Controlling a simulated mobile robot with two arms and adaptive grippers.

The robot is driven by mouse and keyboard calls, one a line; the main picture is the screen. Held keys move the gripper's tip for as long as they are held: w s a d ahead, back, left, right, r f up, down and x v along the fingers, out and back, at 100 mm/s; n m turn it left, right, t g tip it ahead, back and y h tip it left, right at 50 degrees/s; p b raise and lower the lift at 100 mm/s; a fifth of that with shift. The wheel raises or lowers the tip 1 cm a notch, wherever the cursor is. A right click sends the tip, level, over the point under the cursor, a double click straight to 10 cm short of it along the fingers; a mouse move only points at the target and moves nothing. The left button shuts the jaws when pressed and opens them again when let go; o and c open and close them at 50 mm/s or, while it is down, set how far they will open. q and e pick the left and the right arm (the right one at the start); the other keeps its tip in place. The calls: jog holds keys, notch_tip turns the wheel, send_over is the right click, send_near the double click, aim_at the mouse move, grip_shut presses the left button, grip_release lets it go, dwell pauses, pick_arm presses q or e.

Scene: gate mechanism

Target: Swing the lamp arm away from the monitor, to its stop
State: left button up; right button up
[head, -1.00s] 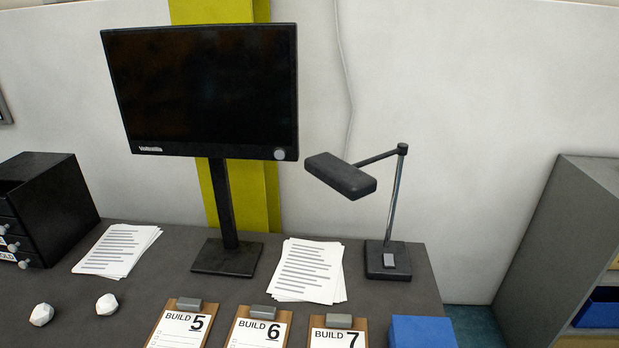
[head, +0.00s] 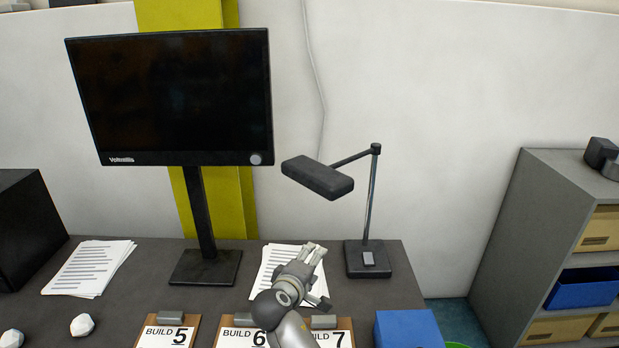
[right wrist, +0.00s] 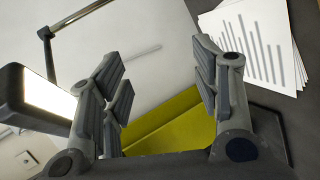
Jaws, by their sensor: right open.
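The desk lamp has a flat dark head (head: 318,178) on a horizontal lamp arm (head: 351,158), which joins a thin upright post (head: 370,200) on a square base (head: 367,260). The arm points left, so the head sits just right of the monitor (head: 170,95), apart from it. My right gripper (head: 318,274) is open and empty over the paper stack, below the lamp head. In the right wrist view the lamp head (right wrist: 35,98), with its bright underside, and the lamp arm (right wrist: 82,14) show left of my open right gripper (right wrist: 160,68). My left gripper is out of view.
Paper stacks (head: 270,262) lie on the desk (head: 120,310). Several clipboards (head: 170,330) and a blue box (head: 408,330) line the front. A grey shelf (head: 500,240) stands at the right. The space right of the lamp post is clear.

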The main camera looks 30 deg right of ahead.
aim_at(316, 176)
jog(key=w+r+h, duration=0.1)
jog(key=w+r, duration=0.1)
jog(key=r, duration=0.3)
jog(key=w+r+h, duration=0.2)
jog(key=r, duration=0.4)
jog(key=w+r+t+h, duration=0.1)
jog(key=w+r, duration=0.1)
jog(key=r, duration=0.3)
jog(key=shift+w+d+r+n, duration=0.15)
jog(key=shift+w+r+n, duration=0.05)
jog(key=shift+r+n, duration=0.2)
jog(key=p+x, duration=0.2)
jog(key=x, duration=0.6)
jog(key=shift+w+d+p, duration=0.1)
jog(key=shift+d+p, duration=0.25)
jog(key=shift+w+d, duration=0.45)
jog(key=shift+d, duration=0.15)
jog(key=shift+f, duration=0.1)
grip_shut()
